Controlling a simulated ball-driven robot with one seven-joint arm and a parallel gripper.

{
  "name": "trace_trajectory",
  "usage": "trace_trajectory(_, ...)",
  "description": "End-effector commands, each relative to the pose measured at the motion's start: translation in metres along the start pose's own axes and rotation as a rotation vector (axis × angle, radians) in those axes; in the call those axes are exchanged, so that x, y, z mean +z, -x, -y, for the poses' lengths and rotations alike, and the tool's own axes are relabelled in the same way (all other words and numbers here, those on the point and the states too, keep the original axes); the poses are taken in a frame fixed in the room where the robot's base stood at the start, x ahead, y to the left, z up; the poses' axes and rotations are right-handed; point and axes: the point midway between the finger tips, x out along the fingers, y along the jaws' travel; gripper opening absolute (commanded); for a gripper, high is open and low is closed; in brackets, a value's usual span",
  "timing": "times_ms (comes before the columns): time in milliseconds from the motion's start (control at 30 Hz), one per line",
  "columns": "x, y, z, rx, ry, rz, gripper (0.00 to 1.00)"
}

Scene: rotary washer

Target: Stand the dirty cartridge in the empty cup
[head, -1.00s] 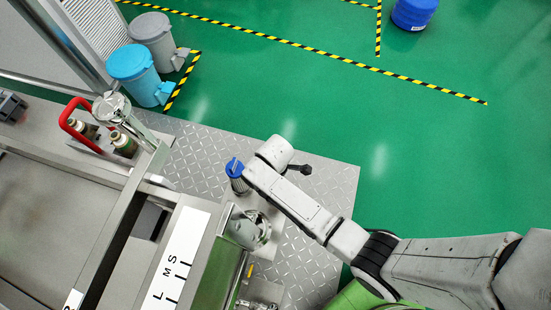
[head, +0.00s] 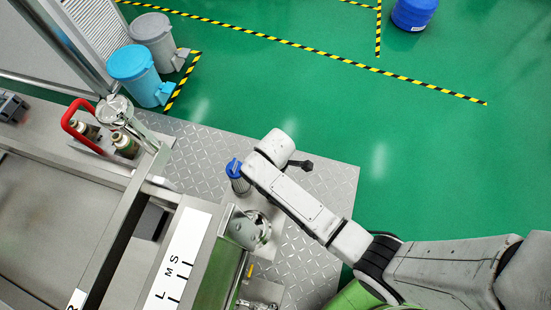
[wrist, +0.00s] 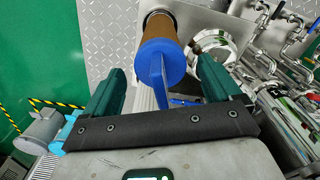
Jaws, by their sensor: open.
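The dirty cartridge (wrist: 158,50) has a blue cap with a raised fin and a brown body. In the head view its blue cap (head: 234,168) shows left of my arm's end. In the wrist view its far end sits at a round metal opening. My gripper (wrist: 162,68) is open, with one dark green finger on each side of the cap. I see gaps between fingers and cap. A round, shiny, open metal cup (wrist: 213,43) stands to the right of the cartridge and looks empty. The same cup seems to show in the head view (head: 262,228).
Steel pipes and valves (wrist: 290,45) crowd the right of the wrist view. A red-handled carrier (head: 80,118) with brown-green cylinders stands on the machine at left. Blue (head: 132,72) and grey (head: 152,40) bins stand behind.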

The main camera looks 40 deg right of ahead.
Motion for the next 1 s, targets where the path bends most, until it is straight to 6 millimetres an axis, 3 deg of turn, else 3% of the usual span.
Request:
trace_trajectory(200, -0.001, 0.047, 0.000, 0.002, 0.000, -0.002, 0.91)
trace_trajectory(400, 0.000, 0.076, 0.000, 0.001, 0.000, -0.001, 0.91)
trace_trajectory(767, 0.002, 0.088, 0.001, -0.001, -0.008, 0.000, 0.91)
trace_trajectory(867, 0.015, 0.089, 0.011, -0.001, -0.092, -0.008, 0.91)
trace_trajectory(1000, 0.059, 0.103, 0.040, 0.009, -0.392, -0.032, 0.91)
